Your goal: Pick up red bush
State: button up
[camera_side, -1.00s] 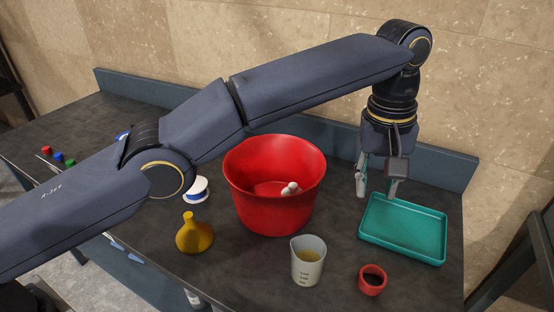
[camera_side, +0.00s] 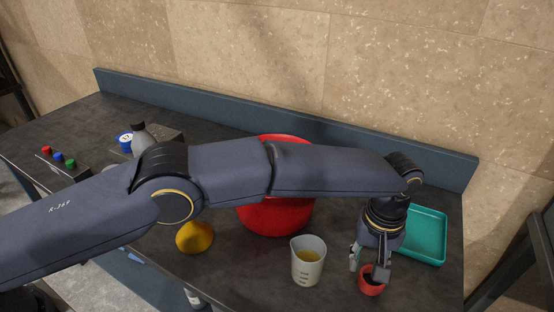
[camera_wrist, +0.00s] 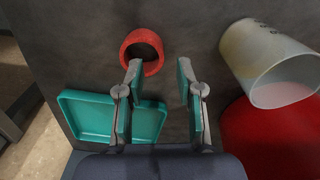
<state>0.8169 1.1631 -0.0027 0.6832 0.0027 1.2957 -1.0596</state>
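The red bush is a small red ring-shaped piece (camera_side: 370,288) with a dark opening, on the dark table near the front right in the side view. In the wrist view the red bush (camera_wrist: 142,51) lies beyond my fingertips, slightly left of the gap between them. My gripper (camera_side: 369,262) points down above and beside the bush; its fingers partly overlap the bush in the side view. In the wrist view my gripper (camera_wrist: 159,75) is open, with teal pads apart and nothing between them.
A beaker with yellowish liquid (camera_side: 308,268) stands left of the bush. A large red bowl (camera_side: 272,218) is behind it. A teal tray (camera_side: 428,236) is behind my gripper. A yellow funnel (camera_side: 194,238) and a button box (camera_side: 62,168) are farther left. Table around the bush is clear.

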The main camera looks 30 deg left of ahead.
aim_at(362, 273)
notch_tip(362, 273, down, 5)
jog(key=shift+w+f, duration=0.1)
jog(key=shift+w, duration=0.05)
grip_shut()
dwell(0.4)
